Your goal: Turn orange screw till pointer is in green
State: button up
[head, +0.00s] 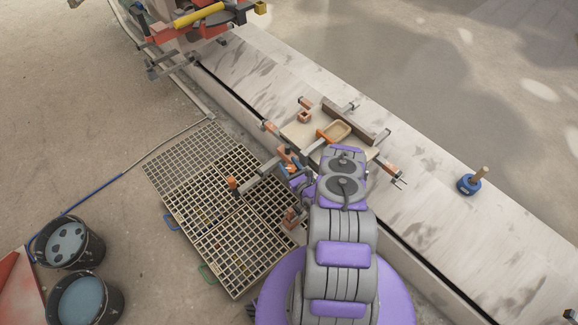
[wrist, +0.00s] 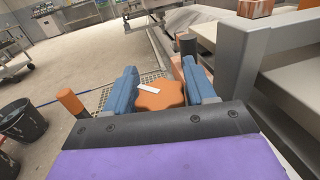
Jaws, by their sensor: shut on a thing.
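The orange screw has a lobed, star-shaped head (wrist: 160,96) with a white strip on its top. It sits between the two blue fingers of my gripper (wrist: 161,84) in the wrist view, one finger on each side, and the gripper is shut on it. In the head view my gripper (head: 291,169) is at the left edge of the pale bench, beside the clamp frame; my arm covers part of this area. I cannot make out a pointer or a green zone in either view.
An orange-ended post (wrist: 70,102) stands left of my gripper. A grey beam (wrist: 234,58) is close on the right. Grating (head: 225,215) covers the floor at left, with buckets (head: 68,243) beyond. A blue tool (head: 469,184) stands on the bench (head: 440,215).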

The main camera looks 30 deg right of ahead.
jog(key=shift+f+m+g+h, duration=0.1)
jog(key=shift+m+g+h, duration=0.2)
jog(key=shift+m+h, duration=1.35)
jog(key=shift+s+d+h, duration=0.1)
jog(key=shift+d+h, duration=0.2)
jog(key=shift+h, duration=0.65)
jog(key=o, duration=1)
jog(key=shift+c, duration=0.2)
jog(key=shift+n+y, duration=0.25)
jog(key=shift+y, duration=0.35)
jog(key=shift+n+y, duration=0.3)
jog(key=shift+y, duration=0.2)
